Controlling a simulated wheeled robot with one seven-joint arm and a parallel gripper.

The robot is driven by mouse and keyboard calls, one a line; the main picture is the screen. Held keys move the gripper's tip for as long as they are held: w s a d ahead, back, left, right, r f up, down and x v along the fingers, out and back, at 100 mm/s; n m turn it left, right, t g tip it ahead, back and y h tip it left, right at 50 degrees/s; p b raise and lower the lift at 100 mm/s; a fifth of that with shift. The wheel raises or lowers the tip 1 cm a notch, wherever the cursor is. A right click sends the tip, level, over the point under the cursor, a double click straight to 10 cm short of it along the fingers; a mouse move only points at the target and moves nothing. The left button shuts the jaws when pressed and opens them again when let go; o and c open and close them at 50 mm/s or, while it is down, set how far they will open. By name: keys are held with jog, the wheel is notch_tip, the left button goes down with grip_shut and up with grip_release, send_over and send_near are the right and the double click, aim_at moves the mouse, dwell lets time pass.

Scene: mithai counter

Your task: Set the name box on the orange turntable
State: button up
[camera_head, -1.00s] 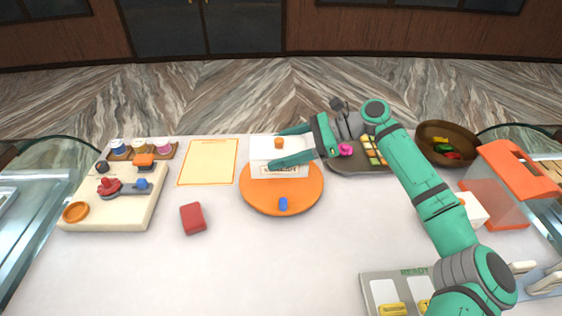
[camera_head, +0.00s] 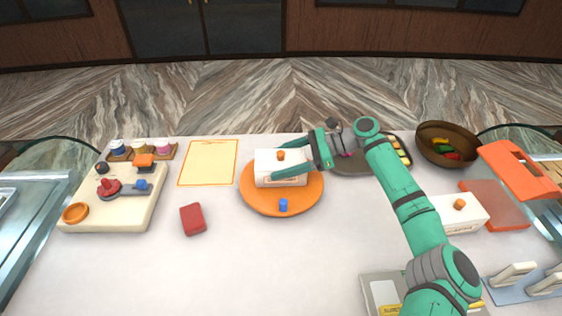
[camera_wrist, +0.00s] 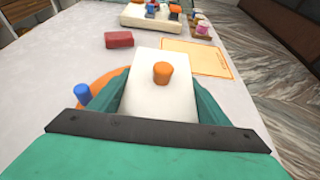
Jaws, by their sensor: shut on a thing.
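The name box (camera_head: 267,164) is white with an orange knob on top and printing on its front side. It is at the orange turntable (camera_head: 256,203), over its back part; whether its base touches the disc I cannot tell. My gripper (camera_head: 284,160) is shut on the box, with one finger on each side of it. In the wrist view the box (camera_wrist: 150,98) sits between my green fingers, and the turntable's orange edge (camera_wrist: 104,88) shows to the left. A blue peg (camera_head: 283,205) stands on the turntable's front part. The box's lower edge is partly hidden.
A second white box (camera_head: 461,218) with an orange knob stands at the right. A red block (camera_head: 193,219), a yellow sheet (camera_head: 209,162) and a cream board (camera_head: 130,214) lie left. A dark tray (camera_head: 345,163) and brown bowl (camera_head: 424,145) are back right. The front middle is clear.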

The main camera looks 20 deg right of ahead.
jog(key=shift+f, duration=0.1)
jog(key=o, duration=1.2)
jog(key=shift+c, duration=0.2)
jog(key=shift+d+r, duration=0.1)
jog(key=shift+r, duration=0.1)
jog(key=v, duration=1.1)
jog(key=shift+d+r, duration=0.15)
jog(key=shift+d, duration=0.2)
jog(key=shift+s, duration=0.15)
